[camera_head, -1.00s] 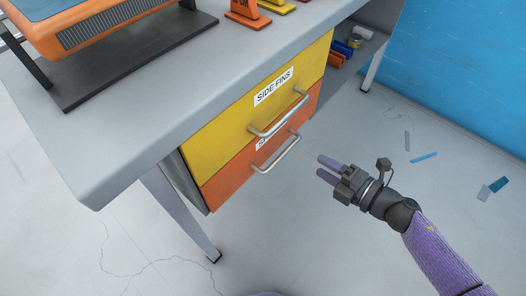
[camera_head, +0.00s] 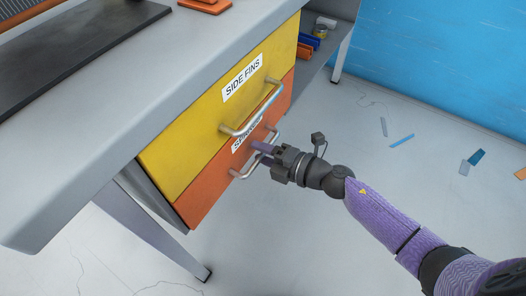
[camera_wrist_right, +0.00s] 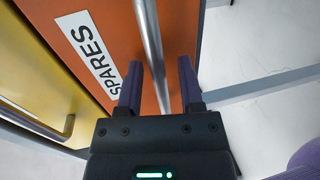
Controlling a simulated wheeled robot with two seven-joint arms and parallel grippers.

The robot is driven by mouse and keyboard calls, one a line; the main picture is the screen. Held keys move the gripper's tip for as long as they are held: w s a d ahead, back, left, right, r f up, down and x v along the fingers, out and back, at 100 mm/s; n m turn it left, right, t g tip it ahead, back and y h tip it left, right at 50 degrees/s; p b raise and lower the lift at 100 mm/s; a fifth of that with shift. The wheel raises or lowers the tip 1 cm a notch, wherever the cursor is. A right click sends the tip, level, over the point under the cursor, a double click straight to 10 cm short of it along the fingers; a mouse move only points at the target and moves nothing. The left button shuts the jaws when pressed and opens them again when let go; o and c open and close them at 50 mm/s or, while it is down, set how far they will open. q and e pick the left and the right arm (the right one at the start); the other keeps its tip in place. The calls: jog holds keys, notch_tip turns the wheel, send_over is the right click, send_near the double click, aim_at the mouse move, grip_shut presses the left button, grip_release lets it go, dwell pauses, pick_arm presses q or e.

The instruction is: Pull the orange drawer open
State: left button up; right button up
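The orange drawer (camera_head: 205,203) is the lower one in the bench's drawer unit and looks shut, its front in line with the yellow drawer above. Its "SPARES" label is partly covered in the head view and clear in the right wrist view. My right gripper (camera_head: 258,147) is at the drawer's metal handle (camera_head: 240,174). In the right wrist view, the open fingers (camera_wrist_right: 159,85) stand on either side of the handle bar (camera_wrist_right: 150,40), with gaps showing. My left gripper is not in view.
The yellow drawer (camera_head: 185,155), labelled "SIDE FINS", has a handle (camera_head: 252,112) just above my right gripper. The bench top (camera_head: 130,105) overhangs at left, and a bench leg (camera_head: 165,235) stands below. The floor (camera_head: 290,245) in front of the drawers is clear.

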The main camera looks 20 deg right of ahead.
grip_shut()
dwell(0.9)
